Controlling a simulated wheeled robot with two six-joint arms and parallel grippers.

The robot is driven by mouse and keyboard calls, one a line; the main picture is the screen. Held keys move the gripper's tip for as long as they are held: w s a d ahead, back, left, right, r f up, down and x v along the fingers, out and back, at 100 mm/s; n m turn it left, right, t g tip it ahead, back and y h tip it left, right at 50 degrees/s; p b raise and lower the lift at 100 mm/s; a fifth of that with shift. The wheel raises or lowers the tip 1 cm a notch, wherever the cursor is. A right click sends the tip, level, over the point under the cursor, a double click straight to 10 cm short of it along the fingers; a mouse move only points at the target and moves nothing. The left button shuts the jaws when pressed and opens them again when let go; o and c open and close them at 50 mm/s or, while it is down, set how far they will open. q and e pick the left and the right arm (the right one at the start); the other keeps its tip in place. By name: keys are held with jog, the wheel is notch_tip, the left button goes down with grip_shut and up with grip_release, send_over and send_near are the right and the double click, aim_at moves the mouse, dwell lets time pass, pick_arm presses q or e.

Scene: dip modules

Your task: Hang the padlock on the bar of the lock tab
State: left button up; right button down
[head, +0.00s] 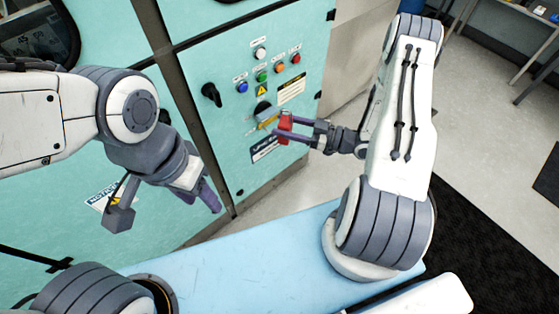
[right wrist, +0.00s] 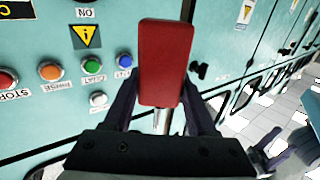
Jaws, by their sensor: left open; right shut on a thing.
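The red padlock (head: 285,127) is between the fingers of my right gripper (head: 283,128), which is shut on it in front of the teal cabinet. In the right wrist view the padlock's red body (right wrist: 162,62) stands up between the fingers, with a bit of metal below it. The lock tab (head: 267,116), yellow and grey, is on the cabinet door just left of the padlock. Its bar is too small to make out, and I cannot tell whether the padlock touches it. My left gripper (head: 204,194) is open and empty, low and left of the tab.
A light blue surface (head: 240,262) lies below my arms. Open floor is to the right.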

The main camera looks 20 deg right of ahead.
jog(key=f+b, duration=0.2)
jog(key=b, duration=0.1)
jog(key=f+b, duration=0.1)
jog(key=shift+w+f+m+t+h, duration=0.3)
jog(key=shift+t, duration=0.1)
jog(key=s+d+f+m+t+h+b, duration=0.1)
jog(key=d+f+m+t+h+b, duration=0.25)
jog(key=f+b, duration=0.85)
jog(key=d+f+m+t+h+b, duration=0.25)
jog(key=d+f+h+b, duration=0.35)
jog(key=b, duration=1.2)
jog(key=shift+g+y, duration=0.3)
jog(key=shift+y, duration=0.65)
jog(key=shift+s+a+f+b+x, duration=0.15)
jog(key=shift+b+x, duration=1)
jog(key=shift+x, duration=1.5)
jog(key=shift+a+f+b+x, duration=0.15)
jog(key=shift+b+x, duration=1)
jog(key=shift+x, duration=1.5)
jog(key=shift+s+a+b+x, duration=0.1)
jog(key=shift+a+b+x, duration=0.15)
jog(key=shift+b+x, duration=1.7)
jog(key=shift+p+x, duration=0.65)
jog(key=shift+x, duration=0.3)
jog(key=shift+f+b, duration=0.5)
jog(key=shift+f, duration=0.25)
